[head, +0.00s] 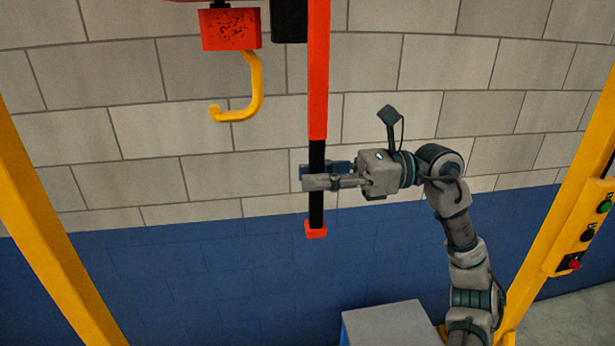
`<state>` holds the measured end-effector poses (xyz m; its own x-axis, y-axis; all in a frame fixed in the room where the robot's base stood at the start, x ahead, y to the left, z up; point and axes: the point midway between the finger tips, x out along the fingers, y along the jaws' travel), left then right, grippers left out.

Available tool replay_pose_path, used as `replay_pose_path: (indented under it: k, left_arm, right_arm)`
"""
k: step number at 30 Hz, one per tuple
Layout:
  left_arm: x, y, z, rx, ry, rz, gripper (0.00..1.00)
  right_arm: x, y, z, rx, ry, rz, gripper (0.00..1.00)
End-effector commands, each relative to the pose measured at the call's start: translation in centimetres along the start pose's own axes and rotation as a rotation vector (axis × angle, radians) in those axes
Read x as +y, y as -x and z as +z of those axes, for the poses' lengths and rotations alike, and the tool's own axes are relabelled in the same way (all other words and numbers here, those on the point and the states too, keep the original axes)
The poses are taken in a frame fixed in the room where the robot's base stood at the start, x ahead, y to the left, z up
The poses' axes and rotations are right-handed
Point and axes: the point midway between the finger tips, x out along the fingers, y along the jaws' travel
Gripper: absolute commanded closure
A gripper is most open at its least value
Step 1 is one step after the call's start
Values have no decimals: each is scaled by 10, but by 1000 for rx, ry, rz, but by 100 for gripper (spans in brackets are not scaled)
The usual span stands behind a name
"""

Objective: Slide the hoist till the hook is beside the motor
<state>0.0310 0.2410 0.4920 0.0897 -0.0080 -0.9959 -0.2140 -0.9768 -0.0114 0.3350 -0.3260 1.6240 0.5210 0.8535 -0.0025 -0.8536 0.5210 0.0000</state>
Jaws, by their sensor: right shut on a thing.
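The hoist's yellow hook (243,100) hangs from a worn red block (230,29) at the upper left. A red bar (318,80) with a black grip (316,205) and a red end cap (316,230) hangs to the right of the hook. My right gripper (322,178) is shut on the black grip, below the red part of the bar. A grey box with a blue side (385,325) stands at the bottom; I cannot tell whether it is the motor. The hook hangs well above it and to its left. My left gripper is not in view.
Yellow posts slope along the left (40,230) and right (570,190) edges. A yellow control box (580,230) with buttons is on the right post. A grey and blue block wall (200,270) stands behind. The space beneath the hook looks clear.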

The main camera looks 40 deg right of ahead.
Motion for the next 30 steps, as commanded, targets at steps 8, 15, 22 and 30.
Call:
replay_pose_path:
  k: [8,15,22,30]
  left_arm:
    - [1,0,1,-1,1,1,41]
    - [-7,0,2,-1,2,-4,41]
    - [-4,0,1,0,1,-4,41]
    - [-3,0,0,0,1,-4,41]
  right_arm:
    - [2,-5,3,-7,3,-4,52]
    - [4,-6,2,-2,3,-4,52]
    - [-2,19,0,-2,-5,-7,52]
    - [-3,70,-1,-11,-3,-2,52]
